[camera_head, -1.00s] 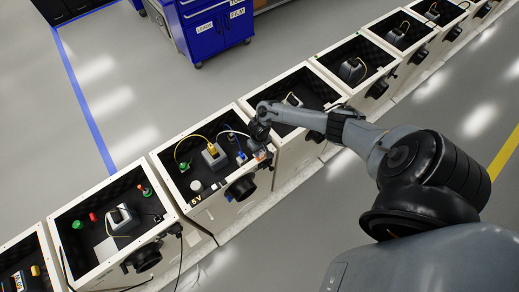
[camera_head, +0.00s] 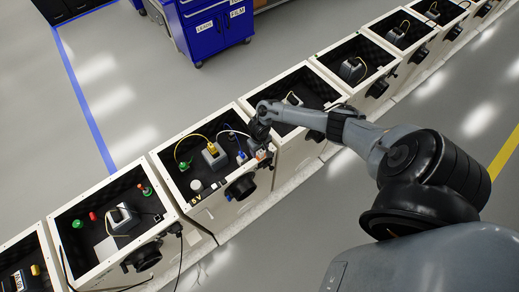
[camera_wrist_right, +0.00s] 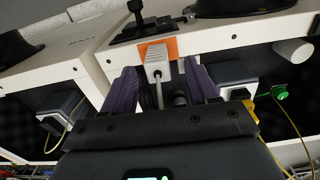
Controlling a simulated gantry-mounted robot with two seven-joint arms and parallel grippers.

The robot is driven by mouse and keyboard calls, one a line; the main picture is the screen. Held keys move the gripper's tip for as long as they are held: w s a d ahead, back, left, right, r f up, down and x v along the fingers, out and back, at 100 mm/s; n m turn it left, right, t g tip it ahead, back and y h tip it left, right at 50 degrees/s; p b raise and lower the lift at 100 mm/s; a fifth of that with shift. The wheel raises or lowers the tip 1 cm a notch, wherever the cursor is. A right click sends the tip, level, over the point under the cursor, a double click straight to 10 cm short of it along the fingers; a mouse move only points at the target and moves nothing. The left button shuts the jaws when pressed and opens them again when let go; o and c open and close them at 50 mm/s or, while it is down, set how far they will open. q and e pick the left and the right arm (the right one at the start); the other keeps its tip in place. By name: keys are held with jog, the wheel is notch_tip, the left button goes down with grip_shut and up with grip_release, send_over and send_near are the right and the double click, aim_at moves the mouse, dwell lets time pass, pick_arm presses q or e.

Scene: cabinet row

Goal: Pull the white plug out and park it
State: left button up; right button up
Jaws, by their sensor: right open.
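The white plug (camera_wrist_right: 157,68) sits in an orange socket plate (camera_wrist_right: 172,47) on the cabinet's rim in the right wrist view. A pale cable runs from the plug back toward my right gripper (camera_wrist_right: 160,80). Its two purple-sided fingers are open, one on each side of the plug, with visible gaps. In the head view my right gripper (camera_head: 260,136) is over the right front corner of the middle cabinet and hides most of the plug. The orange plate (camera_head: 261,155) shows just below it. My left gripper is not in view.
The middle cabinet (camera_head: 165,153) is open-topped. It holds a grey block with a yellow plug (camera_head: 212,149), a green plug (camera_head: 184,166), a blue part (camera_head: 240,156) and a white cylinder (camera_head: 196,185). Similar cabinets adjoin on both sides. A black knob (camera_head: 241,187) juts from its front.

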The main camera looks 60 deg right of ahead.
notch_tip(320, 180, up, 10)
jog(key=r+p, duration=0.1)
jog(key=p, duration=0.2)
jog(key=s+a+f+g+y+p, duration=0.2)
jog(key=s+a+f, duration=0.4)
jog(key=s+a, duration=0.45)
jog(key=s+a+r+t+y+p, duration=0.1)
jog(key=s+a+r+p, duration=0.15)
jog(key=a, duration=0.65)
jog(key=s+a+r+t+y+p, duration=0.1)
jog(key=s+a+r+t, duration=0.15)
jog(key=a, duration=0.65)
jog(key=w+a+r+n+t+h+p, duration=0.1)
jog(key=w+a+r+t, duration=0.15)
jog(key=r, duration=0.65)
jog(key=d+r+n+h, duration=0.1)
jog(key=d+r+n, duration=0.2)
jog(key=r, duration=0.4)
jog(key=d+r+n+h, duration=0.1)
jog(key=d+r+n, duration=0.2)
jog(key=r, duration=0.5)
jog(key=shift+w+d+h, duration=0.35)
jog(key=shift+d+h, duration=0.05)
